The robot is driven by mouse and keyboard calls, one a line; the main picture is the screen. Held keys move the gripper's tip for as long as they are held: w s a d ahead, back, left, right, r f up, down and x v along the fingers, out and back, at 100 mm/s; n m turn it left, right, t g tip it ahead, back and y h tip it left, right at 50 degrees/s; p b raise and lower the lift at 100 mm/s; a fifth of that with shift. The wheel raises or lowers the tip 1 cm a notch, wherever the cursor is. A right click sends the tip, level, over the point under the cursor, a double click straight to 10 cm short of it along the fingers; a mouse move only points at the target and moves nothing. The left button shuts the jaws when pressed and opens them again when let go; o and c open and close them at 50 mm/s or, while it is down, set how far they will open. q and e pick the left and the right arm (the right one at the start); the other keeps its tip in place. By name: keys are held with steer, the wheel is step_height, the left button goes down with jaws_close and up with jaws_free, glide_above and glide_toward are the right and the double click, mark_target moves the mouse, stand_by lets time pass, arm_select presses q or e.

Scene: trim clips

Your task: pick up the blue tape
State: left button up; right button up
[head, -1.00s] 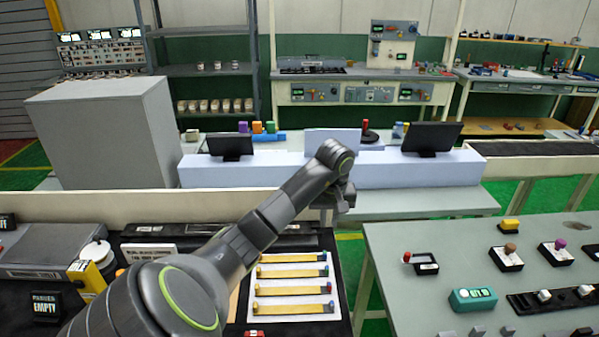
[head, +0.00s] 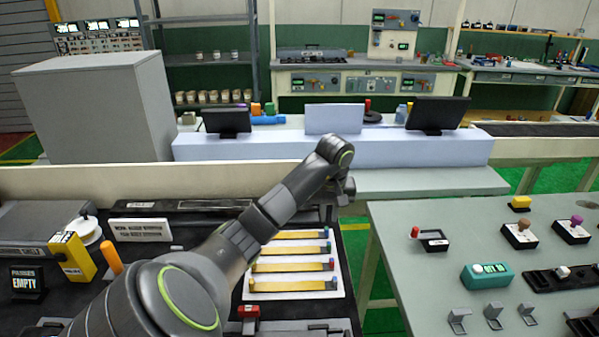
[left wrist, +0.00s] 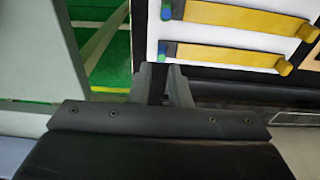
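A white board (head: 290,292) holds several yellow strips with small coloured ends. In the left wrist view, two strips show, one with a blue end (left wrist: 166,10) and one with a blue-green end (left wrist: 167,50). I cannot tell which is the blue tape. My left gripper (left wrist: 160,72) is open and empty, with its fingers a little apart beside the board's edge. In the head view it hangs beyond the board, its fingertips hard to make out. My right gripper is not in view.
A grey table (head: 395,225) at right carries switch blocks and a teal box (head: 487,275). A gap with green floor separates it from the dark bench. A yellow block (head: 72,257) and an orange cylinder (head: 112,254) stand at left.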

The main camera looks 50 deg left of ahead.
mark_target(327, 228)
arm_select(q)
steer(key=shift+a+f+b, duration=0.2)
steer(key=shift+f+b, duration=1.55)
steer(key=shift+b, duration=0.1)
steer(key=shift+w+f+p, duration=0.1)
steer(key=shift+f+p, duration=0.3)
steer(key=shift+p, duration=0.1)
steer(key=shift+a+f, duration=0.1)
steer(key=shift+f, duration=0.3)
jaws_close()
